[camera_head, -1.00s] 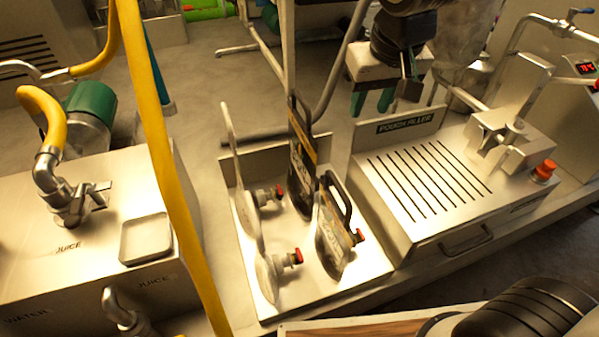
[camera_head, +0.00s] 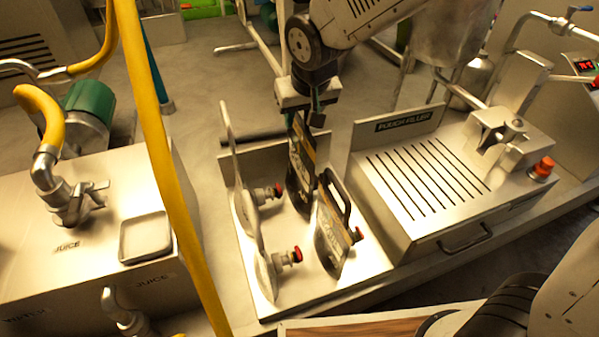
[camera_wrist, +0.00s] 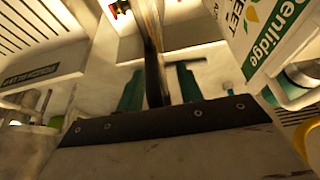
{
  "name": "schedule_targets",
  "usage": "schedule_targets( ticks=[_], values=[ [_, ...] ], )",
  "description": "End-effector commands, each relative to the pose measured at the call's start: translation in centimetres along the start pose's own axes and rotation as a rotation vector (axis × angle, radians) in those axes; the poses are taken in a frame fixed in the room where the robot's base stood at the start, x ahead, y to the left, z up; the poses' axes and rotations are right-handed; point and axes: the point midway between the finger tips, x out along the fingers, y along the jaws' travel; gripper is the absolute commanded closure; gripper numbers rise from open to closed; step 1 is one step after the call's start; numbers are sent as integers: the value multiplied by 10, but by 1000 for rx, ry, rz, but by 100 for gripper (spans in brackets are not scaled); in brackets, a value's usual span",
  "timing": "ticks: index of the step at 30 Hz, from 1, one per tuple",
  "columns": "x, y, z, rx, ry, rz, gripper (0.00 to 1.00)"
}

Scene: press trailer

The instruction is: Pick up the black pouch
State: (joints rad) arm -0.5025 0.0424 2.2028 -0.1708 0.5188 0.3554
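Two black pouches with handle loops and red-capped spouts stand in the metal tray (camera_head: 345,293). My gripper (camera_head: 308,112) is over the rear black pouch (camera_head: 299,172), right at its handle end. In the wrist view, my gripper's two green fingers (camera_wrist: 160,88) stand apart. A dark narrow strip, probably the pouch handle (camera_wrist: 151,50), runs between them, with a gap visible on the right side. The front black pouch (camera_head: 331,232) is untouched, closer to the camera. The top of the rear pouch is partly hidden by my gripper.
The slotted pouch filler bench (camera_head: 425,185) is just right. A yellow hose (camera_head: 160,150) crosses at left, in front of the juice cabinet (camera_head: 60,265). Bare floor (camera_head: 215,85) lies behind the tray.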

Motion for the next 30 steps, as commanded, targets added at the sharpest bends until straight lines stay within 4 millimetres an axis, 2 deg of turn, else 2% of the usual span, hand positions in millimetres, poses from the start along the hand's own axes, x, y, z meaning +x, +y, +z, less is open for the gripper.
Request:
schedule_targets(
  ticks=[7,8,11,12,23,30],
  values=[
    [3,0,0,0,0,0,64],
    [2,0,0,0,0,0,69],
    [2,0,0,0,0,0,97],
    [2,0,0,0,0,0,100],
    [1,0,-1,0,1,0,100],
    [-19,1,-9,0,5,0,100]
  ],
)
